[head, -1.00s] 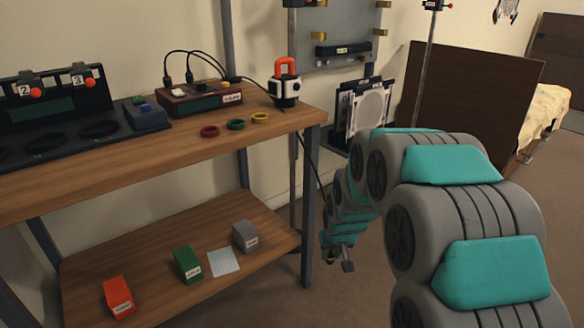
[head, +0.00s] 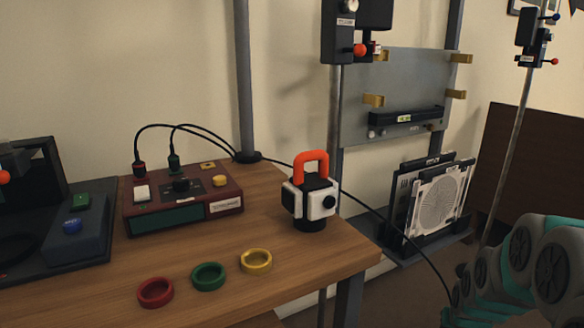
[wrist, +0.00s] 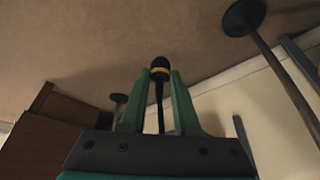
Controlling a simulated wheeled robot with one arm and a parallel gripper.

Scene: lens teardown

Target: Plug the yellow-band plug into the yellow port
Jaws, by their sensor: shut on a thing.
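The yellow-band plug (wrist: 160,73) is black with a yellow ring. It shows in the wrist view between the green fingers of my gripper (wrist: 160,85), which is shut on it, with its cable trailing back between the fingers. In the head view, the maroon box (head: 183,205) stands on the bench. A yellow-framed square on its top (head: 208,166) looks like the yellow port, with nothing in it. Red (head: 139,168) and green (head: 173,163) banded plugs sit in the box beside it. My gripper and the held plug are not visible in the head view.
Red (head: 155,292), green (head: 208,276) and yellow (head: 256,260) rings lie along the bench's front. A white-and-black device with an orange handle (head: 311,195) stands right of the box. A black cable (head: 390,222) runs off the bench's right end.

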